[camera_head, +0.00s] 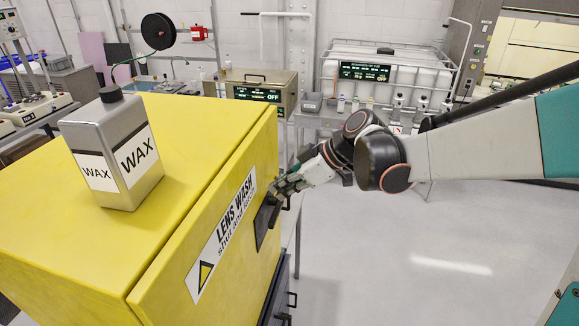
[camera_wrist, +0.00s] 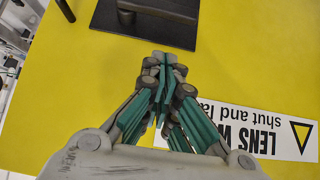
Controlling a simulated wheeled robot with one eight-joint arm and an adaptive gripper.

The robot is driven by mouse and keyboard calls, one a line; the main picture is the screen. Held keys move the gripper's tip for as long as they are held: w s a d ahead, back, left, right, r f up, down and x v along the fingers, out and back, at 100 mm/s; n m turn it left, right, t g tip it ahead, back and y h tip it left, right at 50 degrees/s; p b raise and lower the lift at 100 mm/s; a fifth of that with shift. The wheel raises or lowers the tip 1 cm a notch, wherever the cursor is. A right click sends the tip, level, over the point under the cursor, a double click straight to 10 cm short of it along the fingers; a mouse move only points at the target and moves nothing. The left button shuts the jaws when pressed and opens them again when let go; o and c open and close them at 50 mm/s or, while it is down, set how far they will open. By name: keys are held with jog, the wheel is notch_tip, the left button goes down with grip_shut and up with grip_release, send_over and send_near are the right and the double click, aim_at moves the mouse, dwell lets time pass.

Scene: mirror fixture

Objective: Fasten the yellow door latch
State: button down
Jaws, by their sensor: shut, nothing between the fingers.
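The yellow cabinet (camera_head: 185,130) fills the left of the head view. Its door (camera_head: 262,150) faces right and carries a "LENS WASH, shut and latch" label (camera_head: 222,232). The door looks close to the cabinet body, with a thin dark seam along the top. A dark latch plate with a handle (camera_head: 266,222) is on the door; the wrist view shows the plate (camera_wrist: 120,28) and handle (camera_wrist: 160,10) at the top. My gripper (camera_head: 277,188) is at the door face by the latch, partly overlapping it. In the wrist view my gripper (camera_wrist: 164,60) is shut and empty, its tips just below the plate. Contact cannot be told.
A grey WAX bottle (camera_head: 116,150) stands on the cabinet top. Dark drawers with handles (camera_head: 285,300) are below the door. A bench with a white tank (camera_head: 385,75) and a display box (camera_head: 262,88) stands behind. The floor (camera_head: 430,250) to the right is clear.

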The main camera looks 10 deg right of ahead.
aim_at(277, 215)
jog(key=f, duration=0.1)
jog(key=a+f, duration=0.1)
jog(key=f, duration=0.1)
jog(key=shift+w+a+f, duration=0.3)
jog(key=shift+f, duration=1)
jog(key=shift+s+f+t+b, duration=0.15)
jog(key=shift+s+t+b, duration=0.1)
jog(key=shift+t+b, duration=0.1)
